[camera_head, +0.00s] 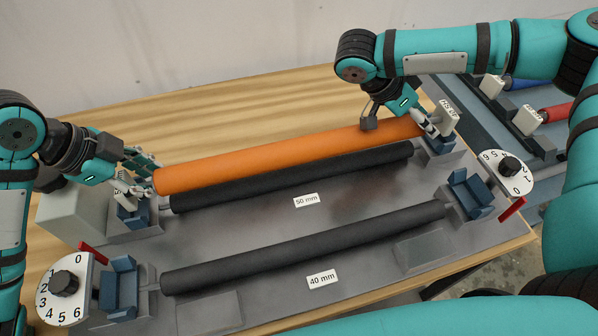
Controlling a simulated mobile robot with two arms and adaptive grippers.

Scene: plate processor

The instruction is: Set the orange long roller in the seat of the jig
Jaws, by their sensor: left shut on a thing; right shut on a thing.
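The orange long roller (275,154) is held lengthwise by both of my grippers, tilted in the picture with its right end higher. My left gripper (146,178) is shut on its left end, and my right gripper (400,122) is shut near its right end. The roller lies just behind the upper black roller (290,178) of the grey jig (345,205) and partly overlaps it in the picture. Blue end blocks of the jig (133,212) stand near both ends, partly hidden by my grippers. I cannot tell whether the orange roller touches the jig.
A second black roller (300,247) lies nearer, between blue blocks (120,288) and (470,193), behind a "40 mm" label (321,280). A "50 mm" label (306,200) lies between the black rollers. Numbered dials stand at left (64,284) and right (510,167). Blue (525,84) and red (562,111) rollers lie at right.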

